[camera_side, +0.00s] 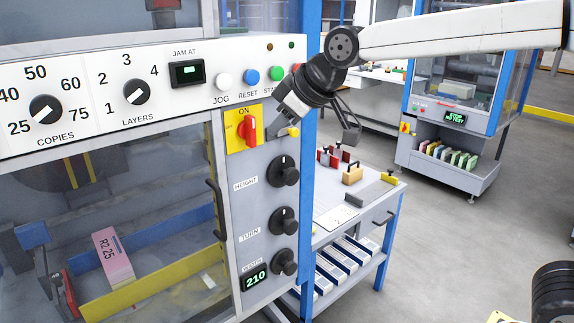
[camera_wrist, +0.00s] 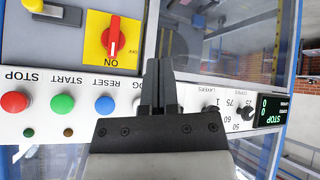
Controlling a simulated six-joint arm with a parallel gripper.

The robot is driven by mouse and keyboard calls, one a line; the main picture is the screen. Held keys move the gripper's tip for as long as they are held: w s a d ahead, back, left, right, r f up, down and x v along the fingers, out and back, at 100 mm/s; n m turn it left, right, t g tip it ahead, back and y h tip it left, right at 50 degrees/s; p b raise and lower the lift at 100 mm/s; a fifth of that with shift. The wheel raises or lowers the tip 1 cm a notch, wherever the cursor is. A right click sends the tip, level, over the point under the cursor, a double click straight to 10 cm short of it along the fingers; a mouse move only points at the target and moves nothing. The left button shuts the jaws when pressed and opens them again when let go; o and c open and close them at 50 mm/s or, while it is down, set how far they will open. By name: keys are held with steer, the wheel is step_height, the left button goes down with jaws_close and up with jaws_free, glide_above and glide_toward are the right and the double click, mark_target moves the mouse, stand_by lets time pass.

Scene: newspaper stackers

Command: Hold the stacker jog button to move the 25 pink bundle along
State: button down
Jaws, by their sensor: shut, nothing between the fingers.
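The white JOG button (camera_side: 223,80) sits on the panel strip, left of the blue RESET button (camera_side: 250,76) and green START button (camera_side: 276,73). Nothing covers it in the side view. The pink bundle (camera_side: 113,258), marked R2 25, lies behind the machine's window beside a yellow rail. My gripper (camera_side: 283,112) is shut and empty, in front of the panel, right of the red ON switch. Contact cannot be seen.
The red switch (camera_side: 247,128) on its yellow plate and the HEIGHT knob (camera_side: 285,170) stick out near my gripper. A red STOP button (camera_wrist: 15,103) shows in the wrist view. A side table (camera_side: 340,222) stands to the right, with open floor beyond.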

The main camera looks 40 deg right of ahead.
mark_target(223, 89)
step_height(223, 89, up, 6)
steer(key=a+n, duration=0.1)
steer(key=a, duration=0.1)
steer(key=shift+w+t+y, duration=0.2)
steer(key=shift+t+y, duration=0.2)
steer(key=shift+w+a, duration=0.1)
steer(key=shift+w, duration=0.05)
steer(key=shift+w, duration=4.25)
steer(key=shift+w, duration=0.9)
stand_by(1.8)
